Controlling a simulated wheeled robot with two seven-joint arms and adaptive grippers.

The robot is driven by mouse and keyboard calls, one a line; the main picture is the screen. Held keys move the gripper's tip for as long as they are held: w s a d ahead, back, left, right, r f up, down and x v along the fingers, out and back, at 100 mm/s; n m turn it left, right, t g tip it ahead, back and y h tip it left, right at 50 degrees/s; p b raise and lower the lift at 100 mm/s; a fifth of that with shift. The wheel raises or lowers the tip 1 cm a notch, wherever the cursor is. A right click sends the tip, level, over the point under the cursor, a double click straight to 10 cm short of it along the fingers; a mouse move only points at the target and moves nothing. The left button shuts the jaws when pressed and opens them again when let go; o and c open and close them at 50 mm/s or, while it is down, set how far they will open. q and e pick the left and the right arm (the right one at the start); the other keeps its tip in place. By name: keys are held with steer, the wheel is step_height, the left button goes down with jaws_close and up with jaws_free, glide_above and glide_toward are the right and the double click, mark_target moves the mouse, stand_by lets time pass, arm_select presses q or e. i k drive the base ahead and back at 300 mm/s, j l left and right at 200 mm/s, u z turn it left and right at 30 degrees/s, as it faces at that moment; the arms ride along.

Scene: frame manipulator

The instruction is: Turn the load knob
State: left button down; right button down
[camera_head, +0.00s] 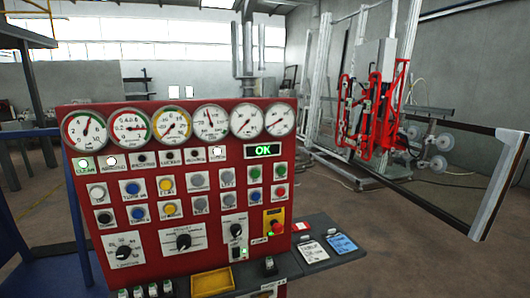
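A red control panel (90,180) stands in front of me, left of the middle. Its lower part carries a black rotary knob (123,252) on a white dial plate at the left and another black knob (183,241) on a wider white plate in the middle. A smaller black control (236,230) sits on a narrow white plate to their right. The labels are too small for me to tell which is the load knob. Neither of my grippers is in view.
Round gauges (172,124) line the panel's top, above a lit green OK display (263,150) and several coloured buttons. A red emergency button (275,227) sits lower right. A ledge (300,262) juts below. The red manipulator (377,110) holds a framed pane (460,165) at the right.

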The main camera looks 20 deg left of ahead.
mark_target(124, 253)
steer(key=u, duration=1.7)
